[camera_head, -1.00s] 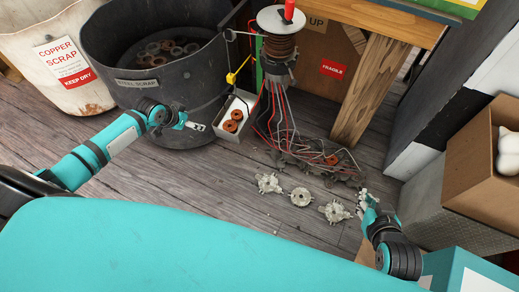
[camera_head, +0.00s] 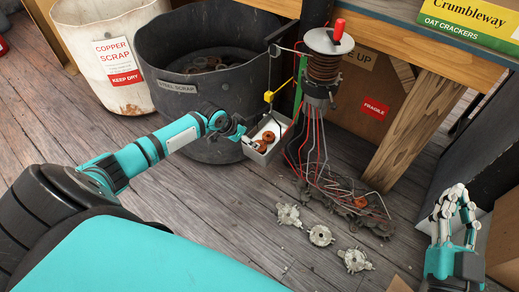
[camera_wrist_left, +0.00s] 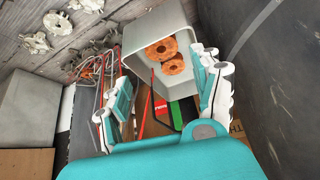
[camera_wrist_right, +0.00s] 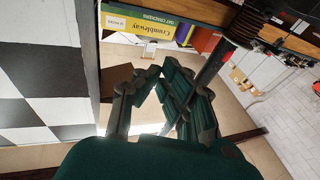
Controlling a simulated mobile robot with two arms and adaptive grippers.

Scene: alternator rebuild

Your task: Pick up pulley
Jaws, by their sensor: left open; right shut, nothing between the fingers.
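No part is clearly recognisable as a pulley. Round orange-brown parts with centre holes (camera_head: 264,142) lie in a small grey box (camera_head: 258,156) beside the steel scrap bin; they also show in the left wrist view (camera_wrist_left: 162,49). My left gripper (camera_head: 243,132) is open and empty at the box's left side. In the left wrist view its fingers (camera_wrist_left: 160,98) stand apart before the box, with the orange-brown parts beyond them. My right gripper (camera_head: 456,195) is shut and empty, raised at the far right, away from the floor parts; the right wrist view shows its fingers (camera_wrist_right: 160,85) close together.
Several silver castings (camera_head: 320,236) lie on the floor. A wire-wound post (camera_head: 323,70) stands behind, with red and grey wires and dark parts (camera_head: 350,208) at its foot. The steel bin (camera_head: 165,95) and copper bin (camera_head: 105,30) are left. A wooden bench leg (camera_head: 415,130) stands right.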

